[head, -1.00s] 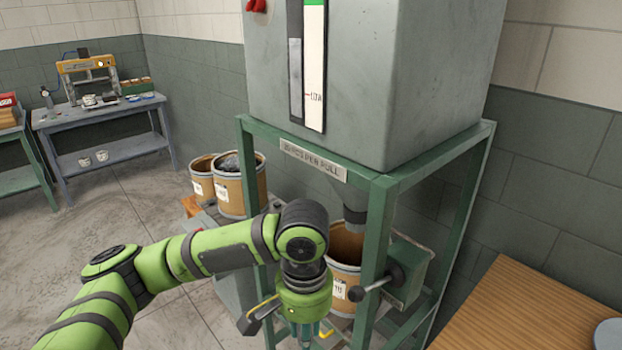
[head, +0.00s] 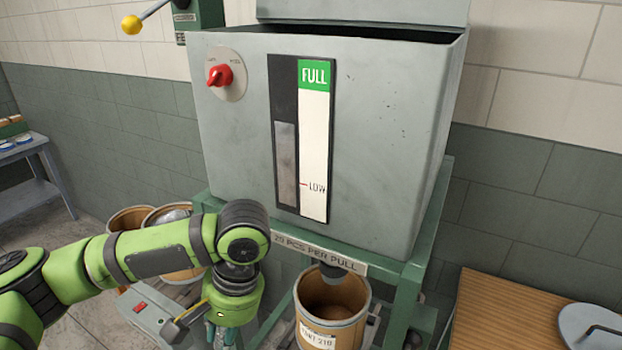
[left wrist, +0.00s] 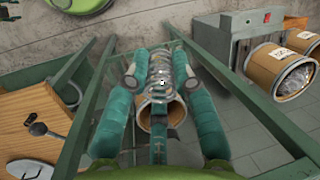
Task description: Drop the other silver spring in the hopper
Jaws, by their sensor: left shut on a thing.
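The hopper (head: 400,130) is a large grey metal bin on a green frame, with its dark open top at the upper edge of the head view. Its front has a gauge strip (head: 314,130) marked FULL and LOW. My left gripper (head: 222,335) points down in front of the frame, well below the hopper's rim. In the left wrist view its teal fingers are shut on a silver spring (left wrist: 157,65), a shiny coil between them. The head view does not clearly show the spring. My right gripper is not in view.
A cardboard drum (head: 348,298) stands under the hopper's outlet. More drums (head: 130,216) stand behind my left arm. A wooden table (head: 510,310) is at the right. A yellow-knobbed lever (head: 132,24) and a red knob (head: 219,75) are at the upper left.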

